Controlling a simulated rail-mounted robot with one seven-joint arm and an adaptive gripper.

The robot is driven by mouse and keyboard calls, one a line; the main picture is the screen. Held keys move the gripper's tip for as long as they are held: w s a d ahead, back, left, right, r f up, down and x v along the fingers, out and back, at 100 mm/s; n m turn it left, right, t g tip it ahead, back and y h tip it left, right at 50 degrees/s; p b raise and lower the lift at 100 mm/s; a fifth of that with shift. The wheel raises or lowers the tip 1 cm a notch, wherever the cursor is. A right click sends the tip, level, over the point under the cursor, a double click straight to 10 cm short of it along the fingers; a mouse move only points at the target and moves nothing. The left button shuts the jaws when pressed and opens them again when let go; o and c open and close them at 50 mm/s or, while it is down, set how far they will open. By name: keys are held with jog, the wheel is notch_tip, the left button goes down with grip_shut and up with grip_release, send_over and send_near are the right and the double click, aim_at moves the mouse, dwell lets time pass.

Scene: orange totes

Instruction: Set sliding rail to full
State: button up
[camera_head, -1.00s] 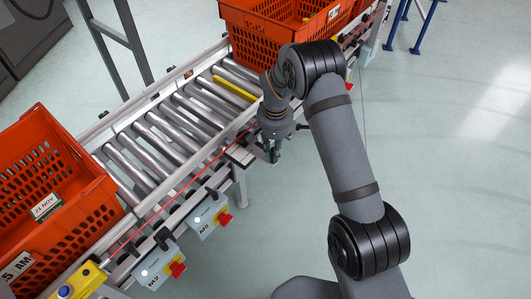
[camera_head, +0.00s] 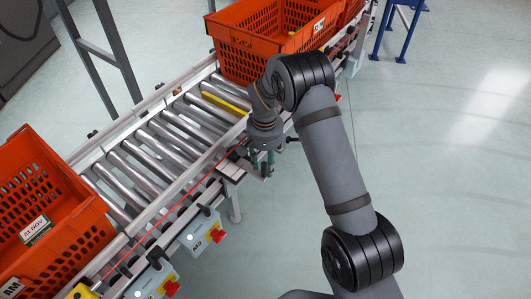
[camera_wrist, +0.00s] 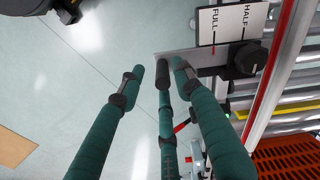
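The sliding rail (camera_wrist: 185,57) is a thin grey metal bar at the top of the wrist view. It sits beside a white plate (camera_wrist: 234,22) marked FULL and HALF. A black knob (camera_wrist: 246,60) is near the HALF end, and a short red mark lies under FULL. My gripper (camera_wrist: 159,72) has three green fingers with dark tips, spread apart with no clear hold on anything. Its right and middle fingertips are close to the bar's free end; contact cannot be told. In the head view my gripper (camera_head: 264,166) is beside the conveyor's near edge, by the white plate (camera_head: 231,171).
The roller conveyor (camera_head: 150,150) runs diagonally, with an orange tote (camera_head: 245,56) at the back and another (camera_head: 60,250) at lower left. Grey switch boxes (camera_head: 198,230) with red knobs hang on its near side. Floor to the right is clear.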

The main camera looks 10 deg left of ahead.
notch_tip(320, 180, up, 11)
jog(key=shift+d+f, duration=0.1)
jog(key=shift+f, duration=0.05)
jog(key=shift+f, duration=0.1)
dwell(0.4)
notch_tip(320, 180, down, 12)
jog(key=shift+f, duration=0.1)
jog(key=shift+a+r, duration=0.25)
jog(key=shift+a, duration=0.25)
jog(key=shift+w+a+f, duration=0.1)
jog(key=shift+w+a, duration=0.35)
jog(key=shift+w, duration=0.05)
jog(key=shift+s, duration=0.1)
